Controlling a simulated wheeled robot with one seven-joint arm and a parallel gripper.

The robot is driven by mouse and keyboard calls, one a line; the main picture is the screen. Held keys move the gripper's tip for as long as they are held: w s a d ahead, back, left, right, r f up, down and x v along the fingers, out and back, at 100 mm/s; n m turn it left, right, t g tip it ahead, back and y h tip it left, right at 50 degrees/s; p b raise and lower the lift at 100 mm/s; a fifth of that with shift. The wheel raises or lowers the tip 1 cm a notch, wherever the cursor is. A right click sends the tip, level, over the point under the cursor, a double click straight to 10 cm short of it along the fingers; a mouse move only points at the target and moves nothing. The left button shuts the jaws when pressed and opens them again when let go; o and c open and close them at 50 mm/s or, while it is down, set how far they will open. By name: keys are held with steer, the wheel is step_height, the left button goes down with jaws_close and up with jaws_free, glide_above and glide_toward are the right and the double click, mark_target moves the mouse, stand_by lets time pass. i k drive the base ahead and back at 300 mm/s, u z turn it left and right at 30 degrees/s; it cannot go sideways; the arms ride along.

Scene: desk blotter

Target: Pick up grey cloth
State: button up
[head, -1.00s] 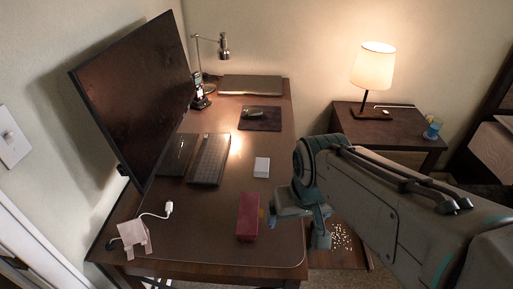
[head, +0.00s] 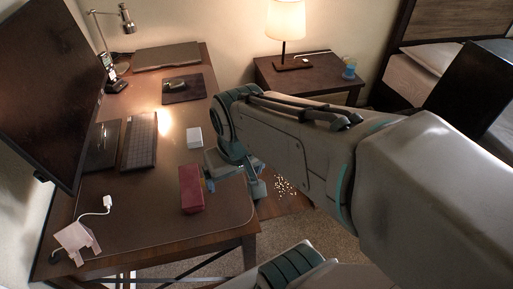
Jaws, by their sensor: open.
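My arm hides part of the gripper.
A white cable plug (head: 107,202) lies by the cloth. A large monitor (head: 50,90) leans over the left side. A keyboard (head: 139,142), a small white box (head: 194,138) and a mouse pad (head: 189,93) are farther back. The blotter between cloth and red box is clear.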

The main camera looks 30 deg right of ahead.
mark_target(193, 136)
steer(key=k, duration=0.5)
steer(key=z, duration=1.65)
steer(key=i, duration=2.25)
steer(key=u, duration=3.2)
steer(key=i, duration=0.5)
steer(key=z, duration=0.1)
